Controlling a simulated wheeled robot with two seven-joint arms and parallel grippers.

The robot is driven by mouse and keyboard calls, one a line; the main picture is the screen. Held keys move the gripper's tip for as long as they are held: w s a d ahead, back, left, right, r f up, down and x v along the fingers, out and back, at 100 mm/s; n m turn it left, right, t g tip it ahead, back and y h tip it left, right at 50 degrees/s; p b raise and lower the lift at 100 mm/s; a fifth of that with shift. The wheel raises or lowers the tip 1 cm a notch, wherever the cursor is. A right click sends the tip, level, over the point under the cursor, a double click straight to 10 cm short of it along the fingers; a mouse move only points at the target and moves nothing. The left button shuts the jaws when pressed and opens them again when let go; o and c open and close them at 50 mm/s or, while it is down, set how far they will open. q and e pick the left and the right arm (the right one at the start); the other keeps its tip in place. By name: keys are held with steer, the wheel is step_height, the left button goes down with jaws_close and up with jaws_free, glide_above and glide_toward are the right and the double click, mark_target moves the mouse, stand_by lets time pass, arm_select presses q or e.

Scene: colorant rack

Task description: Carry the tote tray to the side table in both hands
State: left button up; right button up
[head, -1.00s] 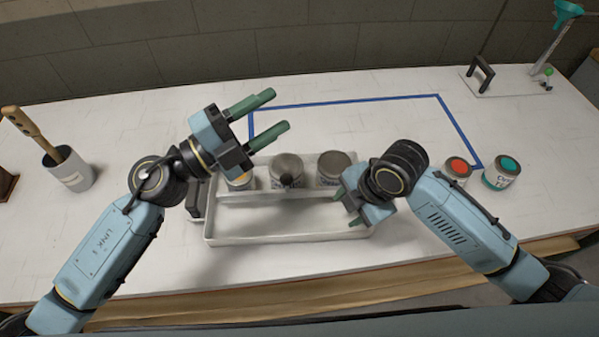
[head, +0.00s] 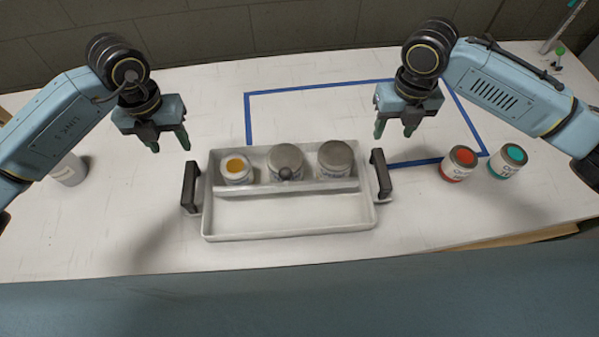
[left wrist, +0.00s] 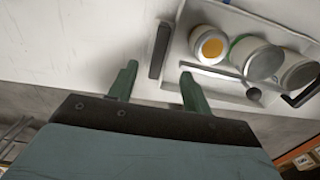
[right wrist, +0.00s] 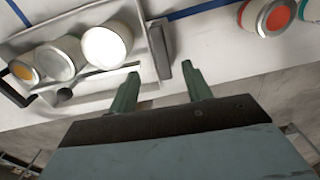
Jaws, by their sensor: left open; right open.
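The white tote tray (head: 290,215) lies on the white table in the head view. It has a dark upright handle at each end, the left handle (head: 190,187) and the right handle (head: 380,173). Several cans stand in its back compartment, one with a yellow-orange top (head: 236,169) and others grey. The front compartment looks empty. My left gripper (head: 169,143) is open and empty, above and behind the left handle. My right gripper (head: 393,130) is open and empty, above and behind the right handle. The wrist views show the left handle (left wrist: 160,50) and right handle (right wrist: 161,50) beyond the fingertips, apart from them.
A red-topped can (head: 458,163) and a teal-topped can (head: 507,161) stand right of the tray. A blue tape outline (head: 320,87) marks the table behind it. A pale pot (head: 70,170) stands at the left. The table's front edge is close to the tray.

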mark_target(189, 171)
arm_select(q)
steer(key=shift+f, duration=0.15)
arm_select(e)
steer(key=shift+f, duration=0.15)
arm_select(q)
step_height(189, 171, down, 13)
steer(key=shift+f, duration=0.1)
arm_select(e)
step_height(189, 171, down, 13)
steer(key=shift+f, duration=0.1)
arm_select(q)
jaws_close()
arm_select(e)
jaws_close()
arm_select(q)
steer(key=shift+w, duration=0.1)
arm_select(e)
steer(key=shift+w, duration=0.1)
stand_by(0.6)
